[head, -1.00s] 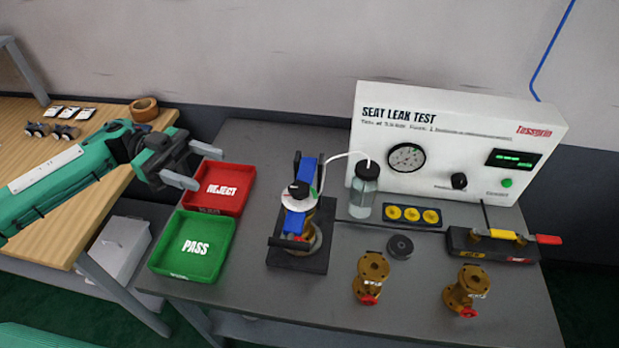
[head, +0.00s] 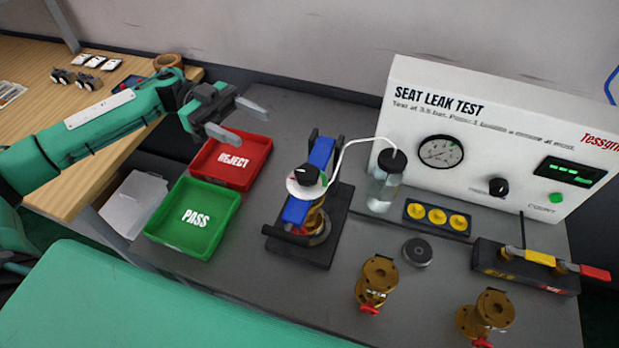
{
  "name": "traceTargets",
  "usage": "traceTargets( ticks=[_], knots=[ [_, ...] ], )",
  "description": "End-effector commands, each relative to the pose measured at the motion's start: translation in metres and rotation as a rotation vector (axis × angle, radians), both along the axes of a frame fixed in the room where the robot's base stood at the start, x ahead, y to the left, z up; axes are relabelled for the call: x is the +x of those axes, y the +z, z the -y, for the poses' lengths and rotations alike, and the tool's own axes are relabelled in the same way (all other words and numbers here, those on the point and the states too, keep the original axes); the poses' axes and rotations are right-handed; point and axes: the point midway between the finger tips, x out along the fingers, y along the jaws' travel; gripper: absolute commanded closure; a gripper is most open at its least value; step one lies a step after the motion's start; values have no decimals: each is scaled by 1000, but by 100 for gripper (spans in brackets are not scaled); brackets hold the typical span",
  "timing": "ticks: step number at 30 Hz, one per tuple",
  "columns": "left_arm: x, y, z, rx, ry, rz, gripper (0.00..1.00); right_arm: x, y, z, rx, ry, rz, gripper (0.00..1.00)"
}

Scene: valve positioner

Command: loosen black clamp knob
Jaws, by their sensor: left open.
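The black clamp knob (head: 308,175) sits on top of a white disc on the blue clamp bar (head: 321,153). The clamp stands on a dark base plate (head: 287,251) and holds a brass valve (head: 317,224) beneath the bar. My left gripper (head: 244,120) is open and empty. It is above the back of the red REJECT tray, to the left of the knob and apart from it. My right gripper is not in view.
The red REJECT tray (head: 262,149) and green PASS tray (head: 228,205) lie left of the clamp. A bottle (head: 383,190) with a white tube stands right of it, before the test panel (head: 470,100). Two brass valves (head: 375,283) (head: 487,318) stand at the front right.

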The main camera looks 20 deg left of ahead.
Motion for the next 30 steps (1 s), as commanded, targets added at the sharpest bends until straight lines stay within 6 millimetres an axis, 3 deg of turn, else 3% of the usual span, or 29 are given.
traceTargets(
  ticks=[4, 9, 13, 20, 30],
  knots=[
    [0, -24, 0, 0, 0, 0, 40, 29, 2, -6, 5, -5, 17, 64],
    [0, -48, 0, 0, 0, 0, 40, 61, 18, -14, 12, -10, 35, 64],
    [0, -56, 0, 0, 0, 0, 40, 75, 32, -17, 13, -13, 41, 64],
    [-3, -56, 10, -1, -3, 0, 40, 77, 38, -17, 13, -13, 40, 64],
    [-21, -54, 74, -3, -5, -1, 40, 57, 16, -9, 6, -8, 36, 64]
  ],
)
